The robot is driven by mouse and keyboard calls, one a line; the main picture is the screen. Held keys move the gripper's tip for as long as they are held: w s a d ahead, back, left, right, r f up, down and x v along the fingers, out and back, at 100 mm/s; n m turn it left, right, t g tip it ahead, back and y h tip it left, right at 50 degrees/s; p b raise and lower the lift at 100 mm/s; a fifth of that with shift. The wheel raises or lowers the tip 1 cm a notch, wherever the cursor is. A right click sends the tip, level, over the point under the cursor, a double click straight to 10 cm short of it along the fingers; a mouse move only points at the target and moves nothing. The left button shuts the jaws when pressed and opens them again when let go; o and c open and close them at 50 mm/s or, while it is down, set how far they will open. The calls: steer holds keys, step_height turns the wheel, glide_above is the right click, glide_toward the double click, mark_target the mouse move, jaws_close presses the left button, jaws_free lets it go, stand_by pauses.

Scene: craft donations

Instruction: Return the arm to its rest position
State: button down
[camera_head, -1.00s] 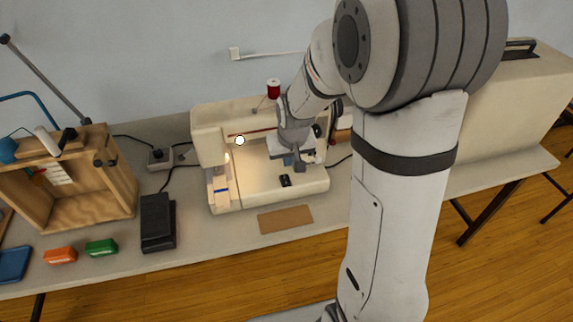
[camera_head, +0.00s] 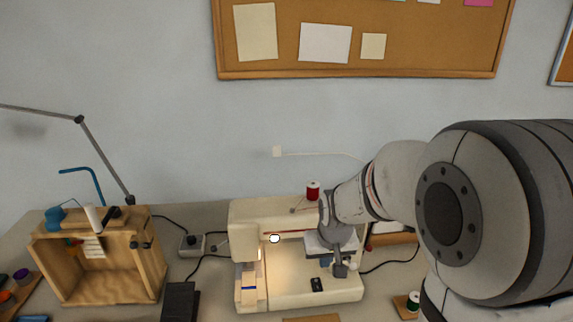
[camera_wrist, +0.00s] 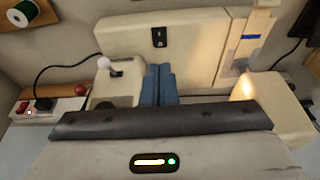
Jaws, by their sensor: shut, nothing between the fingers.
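My gripper (camera_wrist: 158,84) shows in the wrist view as two blue fingers pressed together, shut with nothing between them. In the head view my arm reaches in from the right, and the gripper end is in front of the right part of a cream sewing machine (camera_head: 257,216). The machine stands on the table and also fills much of the wrist view (camera_wrist: 195,45). A red thread spool (camera_head: 313,191) stands on top of it. Its lamp glows near the needle area. I cannot tell whether the fingers touch the machine.
A wooden box (camera_head: 152,262) stands at the left, with a desk lamp (camera_head: 100,155) behind it. A black pedal (camera_head: 179,301) and a power socket block (camera_head: 192,244) lie between box and machine. A green spool (camera_head: 413,301) is at the right. A corkboard (camera_head: 370,72) hangs above.

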steer(key=s+r, duration=0.4)
steer(key=s, duration=0.5)
steer(key=s+d+r, duration=0.1)
steer(key=s+r, duration=0.2)
steer(key=s, duration=0.6)
steer(key=shift+d+r+g, duration=0.3)
steer(key=shift+r, duration=0.1)
